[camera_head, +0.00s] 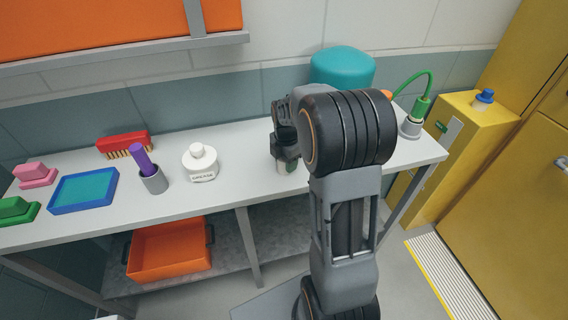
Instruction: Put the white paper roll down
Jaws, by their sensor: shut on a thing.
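My gripper (285,158) points down over the grey bench, right of the white grease pot. The rest of the roll is hidden by my gripper and arm. I cannot tell whether the roll's bottom touches the bench top (235,185).
On the bench stand a white grease pot (201,165), a grey cup (154,181) with a purple-handled tool, a blue tray (84,190), a red brush (123,143) and a teal object (342,67). An orange bin (170,252) sits below. Bare bench lies left of my gripper.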

